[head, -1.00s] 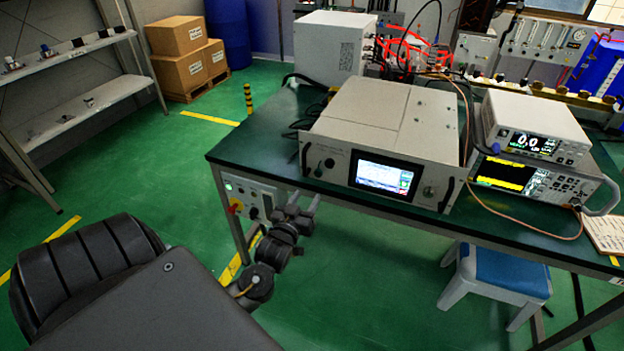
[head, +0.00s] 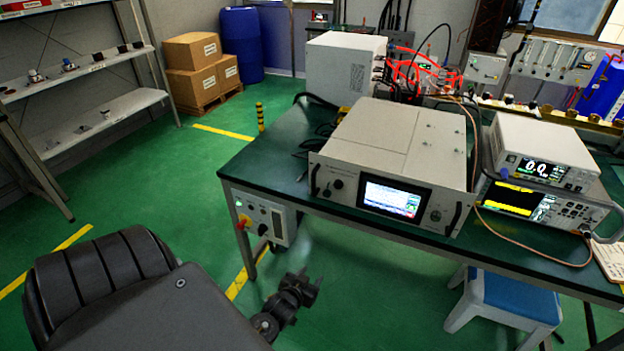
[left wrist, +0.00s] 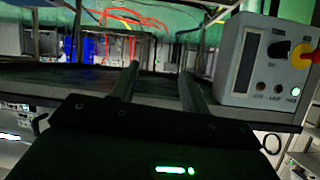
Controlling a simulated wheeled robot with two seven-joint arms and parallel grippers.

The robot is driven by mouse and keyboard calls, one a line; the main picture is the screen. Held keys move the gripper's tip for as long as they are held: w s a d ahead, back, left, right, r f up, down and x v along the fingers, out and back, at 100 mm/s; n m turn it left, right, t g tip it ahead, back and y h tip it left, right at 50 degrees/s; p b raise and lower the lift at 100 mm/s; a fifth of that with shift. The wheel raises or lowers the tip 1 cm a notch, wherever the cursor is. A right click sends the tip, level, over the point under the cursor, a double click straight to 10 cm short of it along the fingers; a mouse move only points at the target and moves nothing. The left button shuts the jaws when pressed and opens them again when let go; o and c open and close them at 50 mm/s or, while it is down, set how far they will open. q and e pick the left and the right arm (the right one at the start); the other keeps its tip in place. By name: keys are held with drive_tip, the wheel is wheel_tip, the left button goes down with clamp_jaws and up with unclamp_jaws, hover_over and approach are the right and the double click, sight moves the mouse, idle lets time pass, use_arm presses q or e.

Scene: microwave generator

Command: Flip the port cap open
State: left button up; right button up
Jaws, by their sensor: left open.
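The beige generator (head: 390,142) stands on the green-topped bench, its front panel facing me with a lit screen (head: 393,198). A small round fitting (head: 435,215) sits right of the screen and a dark round one (head: 338,184) left of it; I cannot tell for sure which bears the port cap, or whether it is open. My left gripper (head: 308,283) is open and empty, low in front of the bench, below its front edge and apart from the generator. Its two fingers also show in the left wrist view (left wrist: 158,78). My right gripper is not in view.
A control box (head: 264,218) with a red and yellow switch hangs under the bench's left end; it also shows in the left wrist view (left wrist: 262,65). Stacked instruments (head: 540,155) stand right of the generator. A blue stool (head: 510,300) is below.

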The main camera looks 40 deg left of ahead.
use_arm(q)
drive_tip(key=s+d+f+m+g+h+p, duration=0.1)
drive_tip(key=s+d+f+g, duration=0.2)
drive_tip(key=s+f, duration=0.5)
wheel_tip(320, 180, down, 4)
drive_tip(key=shift+s+d+r+m+g+p, duration=0.15)
drive_tip(key=shift+s+m+g+p, duration=0.15)
drive_tip(key=shift+s+m+p, duration=0.1)
drive_tip(key=s+d+f+m+g+h, duration=0.1)
drive_tip(key=s+d+f+g, duration=0.1)
drive_tip(key=s+f, duration=0.3)
drive_tip(key=s+d+f+m+g, duration=0.1)
drive_tip(key=s+d+f+g, duration=0.2)
drive_tip(key=s, duration=1.1)
drive_tip(key=s+d+f+g+h, duration=0.1)
drive_tip(key=s+d+f+g, duration=0.1)
drive_tip(key=s+f, duration=0.5)
drive_tip(key=s+d, duration=0.1)
drive_tip(key=s, duration=0.2)
drive_tip(key=shift+f+m+g+h, duration=0.3)
drive_tip(key=shift+m+g, duration=0.1)
